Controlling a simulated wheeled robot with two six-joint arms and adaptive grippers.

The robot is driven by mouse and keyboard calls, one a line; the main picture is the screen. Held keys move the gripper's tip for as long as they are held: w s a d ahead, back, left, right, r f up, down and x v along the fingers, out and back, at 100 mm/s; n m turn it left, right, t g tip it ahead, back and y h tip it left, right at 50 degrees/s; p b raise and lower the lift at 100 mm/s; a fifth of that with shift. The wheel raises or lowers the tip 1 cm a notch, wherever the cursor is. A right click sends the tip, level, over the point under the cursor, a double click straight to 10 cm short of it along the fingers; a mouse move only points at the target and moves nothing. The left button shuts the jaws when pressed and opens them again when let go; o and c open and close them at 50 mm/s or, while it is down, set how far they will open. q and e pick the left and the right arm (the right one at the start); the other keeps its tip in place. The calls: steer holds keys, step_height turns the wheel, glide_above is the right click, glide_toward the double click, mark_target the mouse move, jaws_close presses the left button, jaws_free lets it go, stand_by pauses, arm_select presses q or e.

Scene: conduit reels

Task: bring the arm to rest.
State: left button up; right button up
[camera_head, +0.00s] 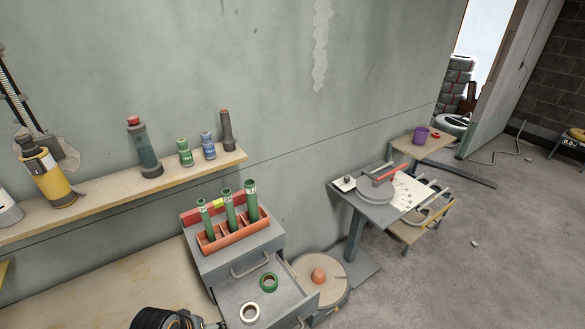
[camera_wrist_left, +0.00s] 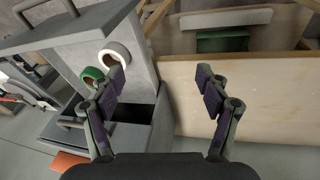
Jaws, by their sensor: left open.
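My left gripper (camera_wrist_left: 160,80) is open in the left wrist view, its two dark fingers spread wide with nothing held between them. My right gripper is in neither view.
A white tape roll (camera_head: 249,312) and a green tape roll (camera_head: 269,282) lie in the open grey drawer (camera_head: 240,291). Above it, green tubes (camera_head: 228,212) stand in an orange rack (camera_head: 238,236). A wooden bench (camera_head: 110,285) lies left; a bottle shelf (camera_head: 110,190) is behind.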

arm_select(q)
steer(key=s+a+r+m+y, duration=0.2)
steer(key=s+a+r+m, duration=0.1)
steer(key=m, duration=0.3)
steer(key=s+a+f+b, duration=0.1)
steer(key=s+f, duration=0.1)
steer(key=f, duration=1.3)
steer(key=s+a+f+b, duration=0.1)
steer(key=a+f, duration=0.1)
steer(key=f, duration=1.3)
steer(key=s+f+g+b, duration=0.1)
steer(key=s+f, duration=1.4)
steer(key=s, duration=0.3)
steer(key=shift+a+f+n+g, duration=0.25)
steer(key=shift+f+n+g, duration=0.1)
steer(key=shift+n+g, duration=0.05)
